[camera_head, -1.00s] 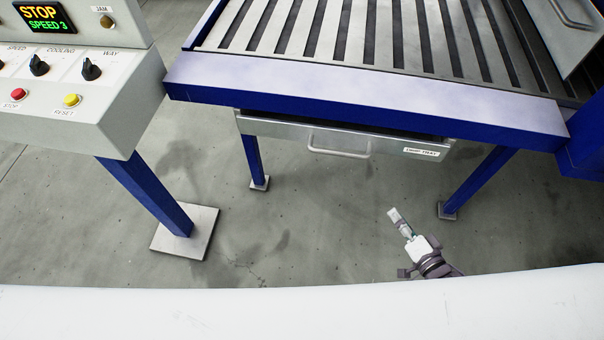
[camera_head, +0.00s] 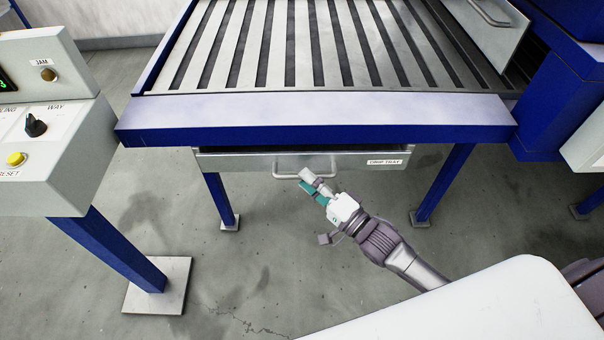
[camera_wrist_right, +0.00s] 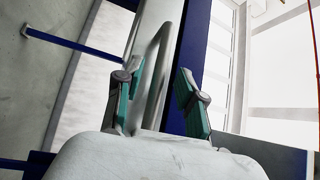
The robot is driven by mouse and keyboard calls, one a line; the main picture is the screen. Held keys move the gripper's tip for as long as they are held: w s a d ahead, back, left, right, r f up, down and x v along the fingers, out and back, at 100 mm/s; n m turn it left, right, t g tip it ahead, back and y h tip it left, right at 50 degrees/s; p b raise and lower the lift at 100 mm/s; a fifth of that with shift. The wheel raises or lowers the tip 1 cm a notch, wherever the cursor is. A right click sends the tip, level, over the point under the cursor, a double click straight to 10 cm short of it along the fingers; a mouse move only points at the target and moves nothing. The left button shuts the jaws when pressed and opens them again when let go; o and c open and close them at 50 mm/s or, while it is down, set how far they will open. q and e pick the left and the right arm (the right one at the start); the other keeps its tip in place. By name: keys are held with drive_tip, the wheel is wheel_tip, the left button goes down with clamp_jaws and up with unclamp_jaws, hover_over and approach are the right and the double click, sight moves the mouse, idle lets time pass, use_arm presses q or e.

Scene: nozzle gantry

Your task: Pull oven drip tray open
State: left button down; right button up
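The oven drip tray (camera_head: 240,162) is a grey metal drawer under the blue front beam, with a "DRIP TRAY" label at its right end. Its bar handle (camera_head: 283,175) is on the front, and it shows in the right wrist view (camera_wrist_right: 157,85) too. My right gripper (camera_head: 312,182) is just in front of the handle, overlapping its right part in the head view. In the right wrist view its teal-sided fingers (camera_wrist_right: 160,78) are spread, with the handle showing between them. I cannot tell whether they touch it. My left gripper is not in view.
The slatted conveyor bed (camera_head: 300,45) and blue beam (camera_head: 310,120) lie above the tray. Blue legs (camera_head: 220,195) stand below at each side. A control box (camera_head: 50,150) on a blue post is at the left. The floor (camera_head: 250,270) in front is clear.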

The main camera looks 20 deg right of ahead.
drive_tip(key=shift+x, duration=1.2)
clamp_jaws()
